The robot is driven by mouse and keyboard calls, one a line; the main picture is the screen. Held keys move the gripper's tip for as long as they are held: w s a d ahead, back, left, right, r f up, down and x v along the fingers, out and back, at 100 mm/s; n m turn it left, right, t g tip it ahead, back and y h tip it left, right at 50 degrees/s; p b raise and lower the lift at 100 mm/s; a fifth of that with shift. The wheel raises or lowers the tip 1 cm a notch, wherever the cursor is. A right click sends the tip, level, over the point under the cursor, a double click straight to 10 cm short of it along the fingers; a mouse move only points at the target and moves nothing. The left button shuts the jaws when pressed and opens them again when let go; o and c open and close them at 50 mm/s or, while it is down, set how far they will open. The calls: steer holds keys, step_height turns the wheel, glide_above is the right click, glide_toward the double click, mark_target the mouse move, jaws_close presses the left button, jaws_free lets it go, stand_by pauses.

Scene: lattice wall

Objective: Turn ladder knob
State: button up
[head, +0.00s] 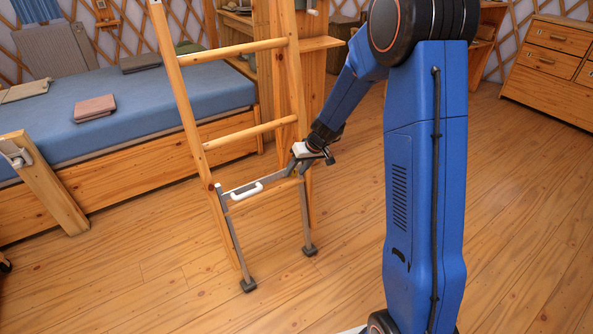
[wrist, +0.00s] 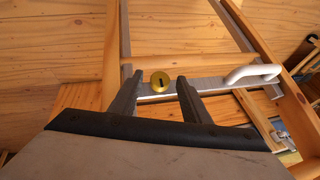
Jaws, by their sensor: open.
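The wooden ladder (head: 237,133) stands on the floor, with grey metal legs at its lower end. A round brass knob (wrist: 160,82) with a dark slot sits on the metal crossbar (wrist: 210,85) in the wrist view. In the head view I cannot make out the knob near my gripper. My gripper (wrist: 156,82) is open, with one finger to each side of the knob in the picture. I cannot tell whether the fingertips touch it. My gripper also shows in the head view (head: 291,169), at the right end of the crossbar.
A white handle (head: 246,191) is fixed to the crossbar, left of my gripper. A bed (head: 140,112) with a blue cover stands behind the ladder. A wooden post (head: 45,183) is at the left and a chest of drawers (head: 549,68) at the right. Floor (head: 520,200) is clear at right.

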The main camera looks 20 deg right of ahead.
steer(key=c, duration=1)
steer(key=shift+c, duration=0.2)
steer(key=shift+d, duration=0.1)
steer(key=y, duration=0.1)
steer(key=m+y, duration=0.1)
steer(key=shift+w+d+f+g+y, duration=0.1)
steer(key=shift+d+g+y, duration=0.2)
steer(key=m+y, duration=0.2)
steer(key=y, duration=0.1)
steer(key=m+y, duration=0.1)
steer(key=shift+d+f+y, duration=0.3)
steer(key=shift+f, duration=0.05)
steer(key=m+y, duration=0.2)
steer(key=y, duration=0.1)
steer(key=shift+d+f, duration=0.1)
steer(key=shift+f, duration=0.3)
steer(key=m+t+y, duration=0.1)
steer(key=m+y, duration=0.1)
steer(key=m+t+y, duration=0.1)
steer(key=t, duration=0.1)
steer(key=shift+f+m+y, duration=0.35)
steer(key=shift+m+y, duration=0.05)
